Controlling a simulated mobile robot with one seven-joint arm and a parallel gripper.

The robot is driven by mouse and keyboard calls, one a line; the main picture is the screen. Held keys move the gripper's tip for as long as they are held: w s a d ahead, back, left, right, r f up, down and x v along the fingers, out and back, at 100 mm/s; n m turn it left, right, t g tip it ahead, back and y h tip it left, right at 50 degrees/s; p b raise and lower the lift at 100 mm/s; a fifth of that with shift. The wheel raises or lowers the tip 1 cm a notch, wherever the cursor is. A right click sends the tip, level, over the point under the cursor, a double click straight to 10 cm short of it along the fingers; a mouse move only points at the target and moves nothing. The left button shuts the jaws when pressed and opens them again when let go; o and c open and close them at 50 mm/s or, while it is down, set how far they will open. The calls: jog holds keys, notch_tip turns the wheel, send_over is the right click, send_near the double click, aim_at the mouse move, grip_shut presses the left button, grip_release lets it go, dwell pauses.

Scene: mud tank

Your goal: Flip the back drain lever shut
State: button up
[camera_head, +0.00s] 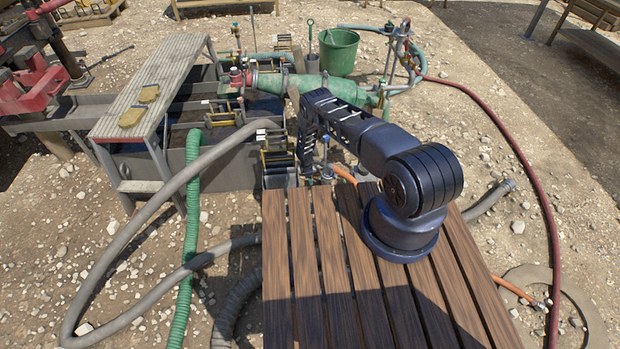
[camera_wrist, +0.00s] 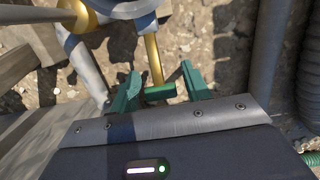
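In the wrist view, a brass-coloured lever (camera_wrist: 152,55) comes down from a grey metal fitting (camera_wrist: 120,8) at the top. A short green crosspiece (camera_wrist: 160,92) shows at its lower end. My gripper (camera_wrist: 158,78) is open, with one green finger on each side of the lever end. A gap shows on both sides, though contact in depth is unclear. In the head view my arm reaches over the tank's near end, and its dark links hide the fingers and the lever. I cannot tell from these views whether this is the back lever.
A wooden slatted deck (camera_head: 335,290) lies under my arm. The mud tank (camera_head: 235,165) stands beyond it, with a grey walkway (camera_head: 155,85) to the left. A grey hose (camera_head: 130,225) and a green hose (camera_head: 190,230) run left of the deck. A green bucket (camera_head: 338,52) stands behind.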

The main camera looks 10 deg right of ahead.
jog(key=shift+r, duration=0.1)
jog(key=shift+a+r, duration=0.25)
jog(key=shift+r, duration=1.5)
jog(key=shift+a+r, duration=0.25)
jog(key=shift+r, duration=1.5)
jog(key=shift+a+r, duration=0.25)
jog(key=shift+r, duration=1.5)
jog(key=shift+c, duration=0.3)
